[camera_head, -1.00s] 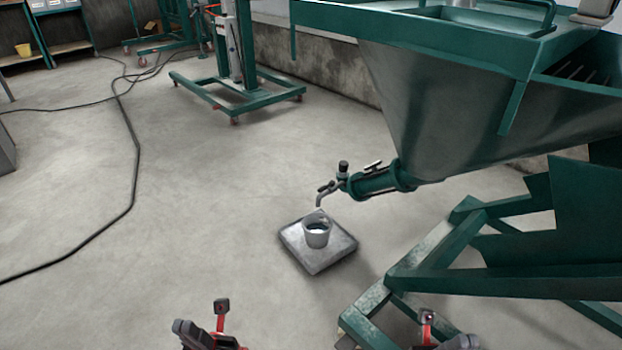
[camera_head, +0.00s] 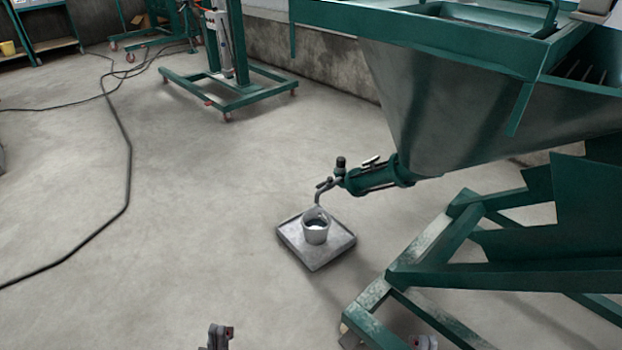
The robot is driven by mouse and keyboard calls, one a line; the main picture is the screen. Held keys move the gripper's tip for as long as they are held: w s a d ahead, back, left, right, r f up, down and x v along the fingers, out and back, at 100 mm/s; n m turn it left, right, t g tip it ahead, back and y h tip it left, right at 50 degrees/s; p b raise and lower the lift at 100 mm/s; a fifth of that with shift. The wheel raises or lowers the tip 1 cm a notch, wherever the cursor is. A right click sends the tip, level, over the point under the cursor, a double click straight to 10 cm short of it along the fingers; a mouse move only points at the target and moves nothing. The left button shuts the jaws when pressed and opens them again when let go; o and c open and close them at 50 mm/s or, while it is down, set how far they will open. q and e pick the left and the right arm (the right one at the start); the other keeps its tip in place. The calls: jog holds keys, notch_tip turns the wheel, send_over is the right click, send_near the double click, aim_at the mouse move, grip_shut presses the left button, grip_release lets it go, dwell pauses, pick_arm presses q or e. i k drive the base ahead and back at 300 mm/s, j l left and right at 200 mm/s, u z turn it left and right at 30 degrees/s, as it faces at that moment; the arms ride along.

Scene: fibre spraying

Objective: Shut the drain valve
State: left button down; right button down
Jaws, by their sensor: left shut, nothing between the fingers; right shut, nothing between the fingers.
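A bent spout (camera_head: 320,194) points down over a grey cup (camera_head: 316,229) with dark contents, which stands on a square grey plate (camera_head: 333,255). My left gripper (camera_head: 218,336) is at the bottom edge, well short of the valve, shut and empty. My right gripper (camera_head: 424,342) is at the bottom edge by the hopper's frame, shut and empty. Both are largely cut off.
The hopper's green frame (camera_head: 500,277) fills the lower right. A green wheeled stand (camera_head: 232,95) is at the back. Black hoses (camera_head: 127,170) lie on the floor at the left. The concrete floor left of the plate is clear.

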aim_at(325, 183)
jog(key=i+j+z, duration=0.2)
jog(key=i+j, duration=0.25)
jog(key=j, duration=0.2)
jog(key=i+j+z, duration=0.2)
jog(key=i+j, duration=0.15)
jog(key=j, duration=0.3)
jog(key=i+j+z, duration=0.1)
jog(key=j, duration=0.3)
jog(key=i+j+z, duration=0.25)
jog(key=i+j, duration=0.15)
jog(key=j, duration=0.35)
jog(key=i+j+z, duration=0.1)
jog(key=j, duration=0.3)
jog(key=i+l, duration=0.1)
jog(key=l, duration=0.2)
jog(key=i+l, duration=0.15)
jog(key=l, duration=0.15)
